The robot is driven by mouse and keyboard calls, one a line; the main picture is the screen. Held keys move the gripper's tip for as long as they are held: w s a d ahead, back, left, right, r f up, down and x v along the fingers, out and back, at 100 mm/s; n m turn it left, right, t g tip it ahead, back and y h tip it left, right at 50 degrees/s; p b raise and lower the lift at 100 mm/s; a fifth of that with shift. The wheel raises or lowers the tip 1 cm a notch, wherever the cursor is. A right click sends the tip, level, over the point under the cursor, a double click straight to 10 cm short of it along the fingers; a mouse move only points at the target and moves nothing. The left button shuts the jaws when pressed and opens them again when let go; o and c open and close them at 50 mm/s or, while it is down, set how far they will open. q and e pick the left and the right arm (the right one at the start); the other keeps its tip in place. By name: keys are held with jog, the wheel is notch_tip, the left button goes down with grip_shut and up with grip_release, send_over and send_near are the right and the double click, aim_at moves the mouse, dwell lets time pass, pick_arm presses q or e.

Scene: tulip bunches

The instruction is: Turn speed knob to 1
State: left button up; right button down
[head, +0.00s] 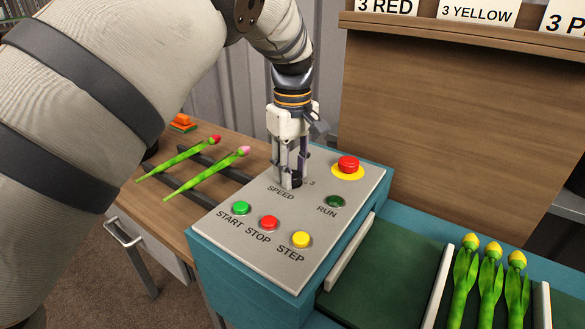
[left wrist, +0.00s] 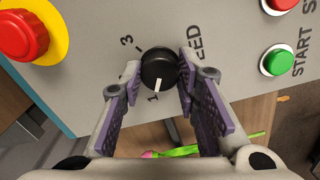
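The speed knob (left wrist: 159,66) is black and round, with a white pointer line (left wrist: 157,85). The pointer is directed at or very near the mark 1 (left wrist: 152,97) in the left wrist view; the mark 3 (left wrist: 126,43) lies further round. In the head view the knob (head: 296,183) is mostly hidden by my left gripper (head: 291,176). That gripper points down over the panel, with one finger on each side of the knob. In the left wrist view my left gripper (left wrist: 157,78) is open: a gap shows at the left finger, and the right finger is very close to the knob.
The control panel (head: 230,240) also has green START (head: 240,208), red STOP (head: 268,223), yellow STEP (head: 301,240) and dark green RUN (head: 335,201) buttons. A red emergency button (head: 348,163) stands near the knob. Tulips (head: 490,280) lie at right, others (head: 208,174) at left.

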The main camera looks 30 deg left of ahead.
pick_arm(q)
jog(key=o, duration=0.4)
notch_tip(320, 180, up, 12)
